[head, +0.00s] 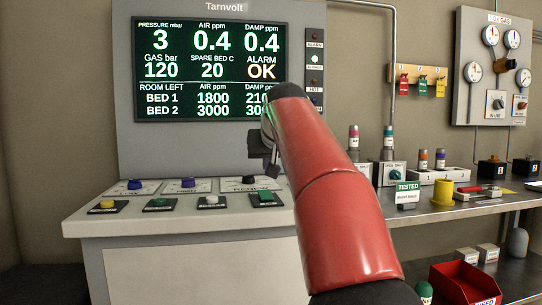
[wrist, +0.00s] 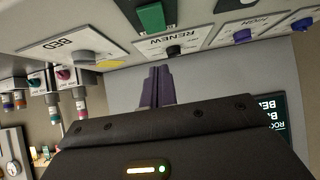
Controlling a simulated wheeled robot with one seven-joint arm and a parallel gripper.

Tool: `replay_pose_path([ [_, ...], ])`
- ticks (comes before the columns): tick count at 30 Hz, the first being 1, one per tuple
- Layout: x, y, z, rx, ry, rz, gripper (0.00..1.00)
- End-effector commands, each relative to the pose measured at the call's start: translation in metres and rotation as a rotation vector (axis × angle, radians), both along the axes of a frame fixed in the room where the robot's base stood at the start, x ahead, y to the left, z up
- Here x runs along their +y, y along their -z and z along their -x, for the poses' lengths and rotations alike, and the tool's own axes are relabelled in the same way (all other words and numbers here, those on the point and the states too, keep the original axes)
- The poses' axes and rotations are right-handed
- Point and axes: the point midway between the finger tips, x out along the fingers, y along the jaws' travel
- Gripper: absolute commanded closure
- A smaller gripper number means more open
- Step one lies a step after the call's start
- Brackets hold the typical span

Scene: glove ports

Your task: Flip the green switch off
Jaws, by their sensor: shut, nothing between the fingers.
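The green switch (head: 264,198) is a small green block on a black plate at the front right of the console's sloped top. In the wrist view, which is upside down, the green switch (wrist: 151,18) shows at the top edge, beyond the fingertips. Which way it is tipped is too small to tell. My gripper (head: 272,170) is mostly hidden by my red arm in the head view and hangs above the console, behind the switch. In the wrist view my gripper (wrist: 158,72) has its two purple fingers together, empty and apart from the switch.
A black RENEW knob (wrist: 174,51) lies close beyond the fingertips. Blue knobs (head: 188,183) and other front controls, including a white knob (head: 211,200), sit to the left. The display (head: 209,70) rises behind. A metal bench (head: 450,208) with boxes and a yellow cup stands right.

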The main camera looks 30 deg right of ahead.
Motion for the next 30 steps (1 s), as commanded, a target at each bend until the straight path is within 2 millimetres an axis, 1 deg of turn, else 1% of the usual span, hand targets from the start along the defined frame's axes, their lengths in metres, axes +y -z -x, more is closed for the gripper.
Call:
replay_pose_path([
  [1,-0.003,0.009,-0.009,0.005,0.0,-0.001,1.0],
  [5,-0.008,0.026,-0.03,0.003,-0.002,-0.002,1.0],
  [9,-0.009,0.043,-0.031,0.001,0.001,-0.001,1.0],
  [13,-0.009,0.056,-0.033,0.001,0.0,0.0,1.0],
  [18,-0.009,0.063,-0.034,0.0,0.0,0.0,1.0],
  [27,-0.009,0.063,-0.034,0.0,0.0,0.0,1.0],
  [30,-0.01,0.066,-0.03,-0.001,0.001,0.001,1.0],
])
